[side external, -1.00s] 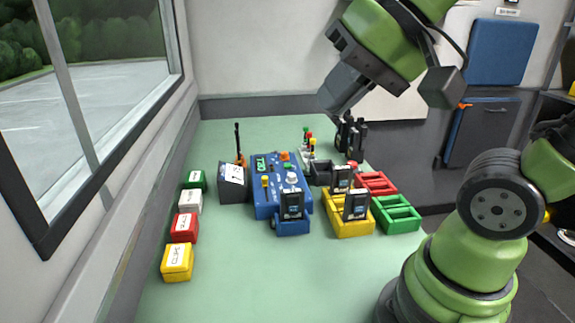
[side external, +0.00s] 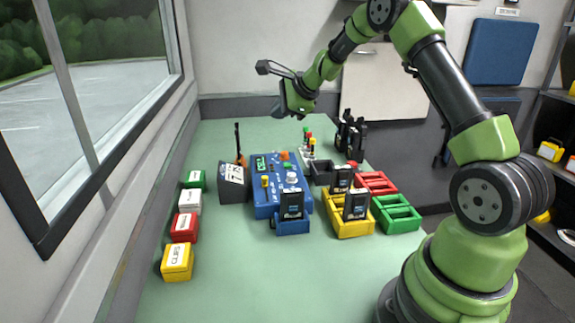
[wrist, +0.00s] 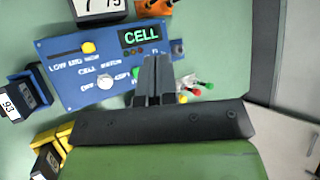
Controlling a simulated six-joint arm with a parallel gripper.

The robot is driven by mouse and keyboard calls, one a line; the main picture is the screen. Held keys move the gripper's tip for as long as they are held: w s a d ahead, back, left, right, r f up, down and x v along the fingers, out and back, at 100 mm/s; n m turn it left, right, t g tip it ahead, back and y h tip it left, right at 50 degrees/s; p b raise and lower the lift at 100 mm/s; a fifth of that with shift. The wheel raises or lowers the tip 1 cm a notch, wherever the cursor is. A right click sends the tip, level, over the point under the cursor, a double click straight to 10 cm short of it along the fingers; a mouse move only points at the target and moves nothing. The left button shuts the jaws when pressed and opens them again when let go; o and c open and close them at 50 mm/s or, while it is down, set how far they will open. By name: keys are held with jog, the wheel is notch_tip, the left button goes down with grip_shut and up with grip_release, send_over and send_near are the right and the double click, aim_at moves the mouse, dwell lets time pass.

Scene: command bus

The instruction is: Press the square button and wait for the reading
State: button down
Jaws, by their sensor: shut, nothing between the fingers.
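The blue panel (side external: 262,198) stands mid-table; it also fills the upper left of the wrist view (wrist: 70,70). Its lit green display (wrist: 140,36) reads "CELL". It carries a yellow knob (wrist: 88,47) and a white round knob (wrist: 104,82). A small orange block (side external: 285,156), possibly the square button, shows at the panel's back edge in the side view; I cannot make out its shape. My gripper (side external: 281,113) is shut and empty, above the panel's back end and apart from it. In the wrist view its fingers (wrist: 157,60) hide part of the panel.
A black block (side external: 291,205) stands in the panel's front holder. Yellow (side external: 348,229), red (side external: 376,181) and green trays (side external: 398,222) lie to the right. Several coloured boxes (side external: 185,226) line the left. A handheld radio (side external: 238,140) stands behind. The front table is clear.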

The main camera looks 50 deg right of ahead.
aim_at(287, 165)
jog(key=d+f+m, duration=0.1)
jog(key=f, duration=0.1)
jog(key=d+f+m, duration=0.1)
jog(key=d, duration=0.1)
jog(key=shift+w+d+f+h, duration=0.15)
jog(key=shift+d+f+h, duration=0.1)
jog(key=shift+f+h, duration=0.15)
jog(key=shift+f, duration=0.1)
jog(key=shift+f, duration=4.3)
jog(key=shift+f, duration=0.45)
jog(key=shift+f, duration=0.3)
jog(key=shift+r, duration=0.75)
